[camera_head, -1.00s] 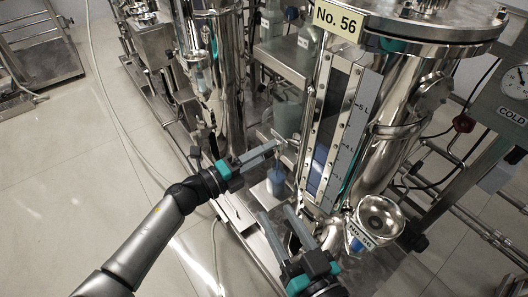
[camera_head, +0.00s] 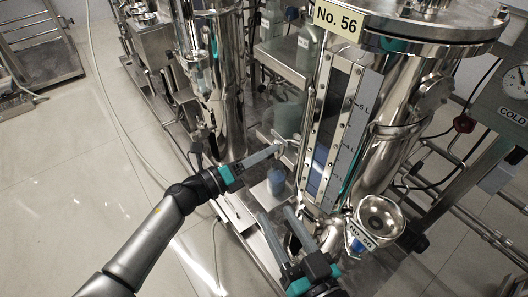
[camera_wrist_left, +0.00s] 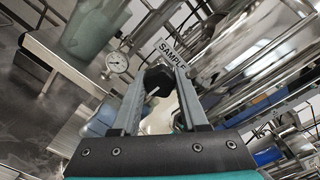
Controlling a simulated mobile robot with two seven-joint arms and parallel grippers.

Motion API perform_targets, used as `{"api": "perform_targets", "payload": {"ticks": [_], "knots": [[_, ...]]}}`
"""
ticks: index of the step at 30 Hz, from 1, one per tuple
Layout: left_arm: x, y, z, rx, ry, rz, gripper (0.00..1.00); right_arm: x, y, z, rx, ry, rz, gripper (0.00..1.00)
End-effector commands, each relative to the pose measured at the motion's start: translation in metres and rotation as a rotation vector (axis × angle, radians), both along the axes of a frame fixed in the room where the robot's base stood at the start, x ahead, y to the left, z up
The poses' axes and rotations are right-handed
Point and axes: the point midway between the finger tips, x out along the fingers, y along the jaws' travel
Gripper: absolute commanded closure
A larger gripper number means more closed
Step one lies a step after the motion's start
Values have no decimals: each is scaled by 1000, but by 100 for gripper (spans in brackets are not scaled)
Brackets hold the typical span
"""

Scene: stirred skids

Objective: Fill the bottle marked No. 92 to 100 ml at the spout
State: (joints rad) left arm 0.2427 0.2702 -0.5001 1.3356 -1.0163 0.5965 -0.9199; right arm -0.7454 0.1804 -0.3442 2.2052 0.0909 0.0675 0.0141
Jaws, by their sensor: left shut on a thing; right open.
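My left gripper (camera_head: 280,149) is shut on a small black knob (camera_wrist_left: 158,80) below the SAMPLE tag (camera_wrist_left: 174,56) in the left wrist view. A small bottle with blue in it (camera_head: 276,181) stands on the skid just below this gripper in the head view. Its number and fill level cannot be read, and its top is partly hidden by the gripper. The spout cannot be made out clearly. My right gripper (camera_head: 276,211) is open and empty, lower in the head view, in front of the bottle and left of the tank's foot.
A steel tank (camera_head: 385,120) with a No. 56 plate (camera_head: 338,23) and a litre sight scale (camera_head: 338,130) stands right of the bottle. A steel funnel (camera_head: 379,217) is at lower right. A round gauge (camera_wrist_left: 117,62) shows in the left wrist view. Floor at left is open.

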Motion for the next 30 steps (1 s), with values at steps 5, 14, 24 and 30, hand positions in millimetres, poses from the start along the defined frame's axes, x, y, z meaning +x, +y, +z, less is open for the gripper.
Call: {"api": "perform_targets", "payload": {"ticks": [5, 14, 24, 30], "knots": [[0, 0, 0, 4, -5, -1, 100, 0, 0, 0, 0, 0, 0, 50], [0, 0, 0, 3, -2, -2, 33, 0, 0, 0, 0, 1, 0, 50], [-1, 1, 0, 2, 0, -2, 27, 0, 0, 0, 0, 3, 1, 50], [-11, 16, -1, 4, 2, 0, 27, 4, -2, -1, -28, 51, -1, 50]]}}
